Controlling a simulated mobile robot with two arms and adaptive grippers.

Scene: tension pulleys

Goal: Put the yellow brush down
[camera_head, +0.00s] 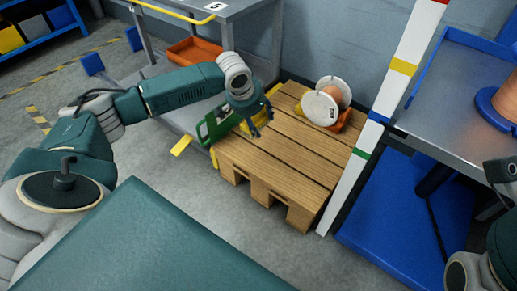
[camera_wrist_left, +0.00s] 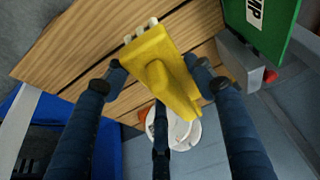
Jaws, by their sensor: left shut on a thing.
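The yellow brush (camera_wrist_left: 160,75) is between the fingers of my left gripper (camera_wrist_left: 158,85) in the left wrist view, with pale bristle tufts at its upper end. The gripper is shut on it. In the head view my left gripper (camera_head: 258,118) is above the left part of the wooden pallet (camera_head: 290,168), and the brush is mostly hidden by the fingers. Whether the brush touches the planks, I cannot tell. My right gripper is not in view.
A white-flanged spool (camera_head: 320,108) sits at the pallet's back right. A green board (camera_head: 215,123) stands at its left edge, beside a grey cart. A striped post (camera_head: 365,130) rises on the right, before a blue-and-grey bench. The pallet's front planks are clear.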

